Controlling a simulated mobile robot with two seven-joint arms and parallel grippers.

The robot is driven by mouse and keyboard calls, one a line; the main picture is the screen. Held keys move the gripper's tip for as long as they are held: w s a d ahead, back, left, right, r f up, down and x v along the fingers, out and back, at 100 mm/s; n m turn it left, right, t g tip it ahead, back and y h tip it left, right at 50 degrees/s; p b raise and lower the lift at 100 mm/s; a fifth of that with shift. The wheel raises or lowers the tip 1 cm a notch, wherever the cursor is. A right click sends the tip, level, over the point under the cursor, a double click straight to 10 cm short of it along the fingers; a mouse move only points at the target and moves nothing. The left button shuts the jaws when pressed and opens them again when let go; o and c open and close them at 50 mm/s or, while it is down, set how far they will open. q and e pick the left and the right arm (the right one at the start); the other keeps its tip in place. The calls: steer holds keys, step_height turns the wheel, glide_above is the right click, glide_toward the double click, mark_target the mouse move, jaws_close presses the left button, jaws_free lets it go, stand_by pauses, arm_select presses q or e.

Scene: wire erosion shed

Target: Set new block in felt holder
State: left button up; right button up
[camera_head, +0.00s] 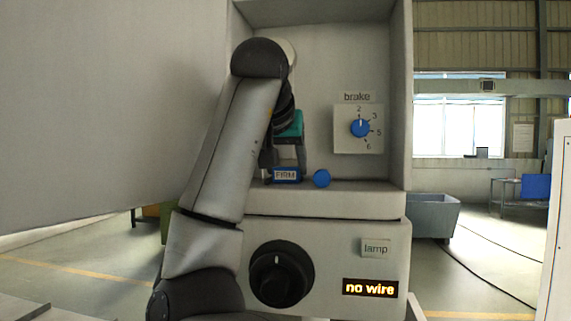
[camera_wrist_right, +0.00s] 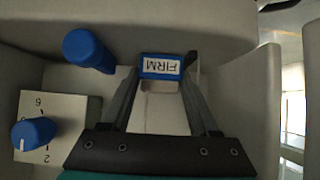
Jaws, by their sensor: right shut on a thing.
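A blue block with a white label reading FIRM (camera_head: 286,175) is low in the machine's recess in the head view. In the wrist view the block (camera_wrist_right: 161,67) sits between the two dark fingertips. My right gripper (camera_head: 284,166) points down and is shut on this block, one finger on each side. A blue round peg or knob (camera_head: 321,178) stands just right of the block in the head view; it also shows in the wrist view (camera_wrist_right: 88,50). I cannot make out a felt holder; the block's underside is hidden. My left gripper is not in view.
A brake dial (camera_head: 360,128) is on the recess's back wall, right of my gripper. The recess has a side wall (camera_head: 398,110) at right. Below the ledge (camera_head: 350,198) are a large black knob (camera_head: 281,274), a lamp label and a lit "no wire" display (camera_head: 370,288).

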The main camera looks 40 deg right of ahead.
steer(key=o, duration=0.9)
steer(key=shift+f, duration=0.15)
steer(key=o, duration=0.5)
steer(key=shift+c, duration=0.2)
steer(key=shift+r, duration=0.25)
steer(key=b+v, duration=0.2)
steer(key=v, duration=1)
steer(key=shift+f, duration=0.1)
